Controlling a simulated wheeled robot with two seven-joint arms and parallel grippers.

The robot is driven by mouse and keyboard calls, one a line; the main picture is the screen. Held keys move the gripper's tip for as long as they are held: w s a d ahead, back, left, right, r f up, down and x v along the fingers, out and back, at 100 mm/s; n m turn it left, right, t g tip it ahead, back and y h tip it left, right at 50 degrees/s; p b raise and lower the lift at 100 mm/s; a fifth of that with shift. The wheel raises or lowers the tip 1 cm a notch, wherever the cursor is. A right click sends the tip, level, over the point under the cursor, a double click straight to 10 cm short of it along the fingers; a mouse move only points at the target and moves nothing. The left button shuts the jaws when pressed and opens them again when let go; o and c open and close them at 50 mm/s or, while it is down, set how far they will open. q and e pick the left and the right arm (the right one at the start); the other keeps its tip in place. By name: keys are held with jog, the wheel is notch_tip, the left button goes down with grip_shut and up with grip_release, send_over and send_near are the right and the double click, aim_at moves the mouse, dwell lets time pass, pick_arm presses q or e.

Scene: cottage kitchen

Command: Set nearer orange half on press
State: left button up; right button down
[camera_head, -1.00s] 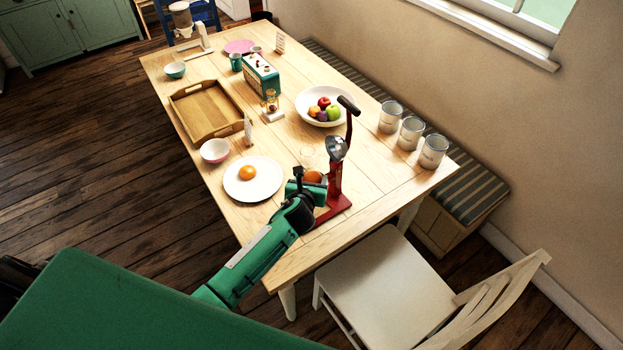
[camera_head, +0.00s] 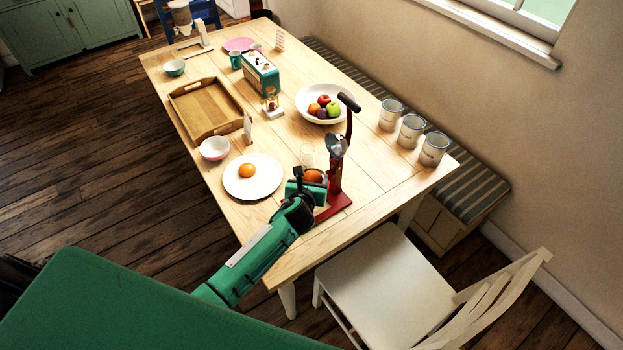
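The red press (camera_head: 336,183) stands near the table's front right edge, with a grey metal cup (camera_head: 336,146) on its upright and a dark handle at the top. One orange half (camera_head: 314,176) is at the press's left side, right at the fingers of my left gripper (camera_head: 309,184). The gripper partly hides it and the press's lower part. I cannot tell whether the fingers grip this half or stand open around it, nor whether it rests on the press. Another orange half (camera_head: 246,170) lies on the white plate (camera_head: 262,187). My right gripper is not in view.
A clear glass (camera_head: 306,155) stands just behind the orange half at the press. A fruit bowl (camera_head: 302,106), several tins (camera_head: 411,132), a wooden tray (camera_head: 187,106) and a small bowl (camera_head: 214,148) stand around. A white chair (camera_head: 380,278) is at the front edge.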

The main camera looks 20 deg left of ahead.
pick_arm(q)
jog(key=shift+p+v, duration=0.7)
jog(key=shift+v, duration=0.05)
jog(key=shift+p+v, duration=1.4)
jog(key=shift+v, duration=0.65)
jog(key=p, duration=0.3)
send_near(312, 179)
jog(key=shift+s, duration=0.45)
